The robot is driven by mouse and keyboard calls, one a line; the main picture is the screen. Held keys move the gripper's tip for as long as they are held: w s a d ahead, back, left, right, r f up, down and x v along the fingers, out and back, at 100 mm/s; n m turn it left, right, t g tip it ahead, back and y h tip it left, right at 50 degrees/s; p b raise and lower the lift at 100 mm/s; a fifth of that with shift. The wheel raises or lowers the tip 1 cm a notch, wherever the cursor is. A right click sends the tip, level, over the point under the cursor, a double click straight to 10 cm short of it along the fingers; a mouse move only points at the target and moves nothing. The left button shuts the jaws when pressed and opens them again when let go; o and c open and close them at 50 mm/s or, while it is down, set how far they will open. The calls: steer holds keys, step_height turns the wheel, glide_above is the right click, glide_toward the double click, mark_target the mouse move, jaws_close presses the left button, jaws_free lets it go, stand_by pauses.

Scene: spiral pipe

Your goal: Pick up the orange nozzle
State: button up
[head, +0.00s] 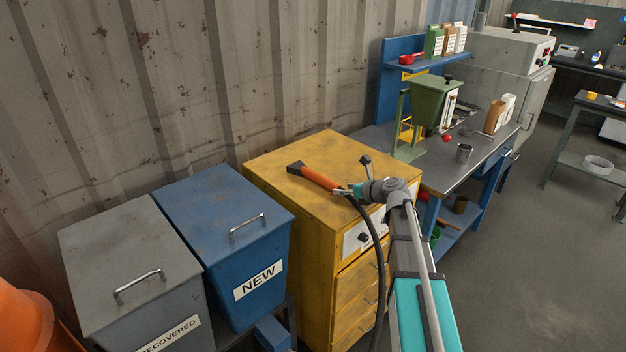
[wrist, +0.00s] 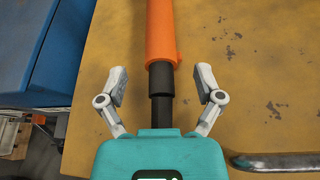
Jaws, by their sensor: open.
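The orange nozzle (head: 320,177) lies on top of the yellow cabinet (head: 290,153), with a dark tip at its far left end and a black hose at its near end. In the wrist view the orange nozzle (wrist: 160,32) runs up from between the fingers, and its black collar is nearest me. My gripper (wrist: 161,85) is open, with one finger on each side of the black rear part and a gap on both sides. In the head view my gripper (head: 349,191) is at the nozzle's near end, small and partly hidden by my arm.
A blue lidded bin labelled NEW (head: 222,210) and a grey bin labelled RECOVERED (head: 130,255) stand left of the cabinet. A metal bar (wrist: 275,161) lies low right in the wrist view. A workbench (head: 470,165) stands behind right. The black hose (head: 376,250) hangs down the cabinet's front.

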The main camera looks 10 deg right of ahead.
mark_target(319, 180)
steer(key=shift+b+x, duration=0.45)
steer(key=shift+x, duration=1.05)
steer(key=shift+s, duration=0.1)
jaws_close()
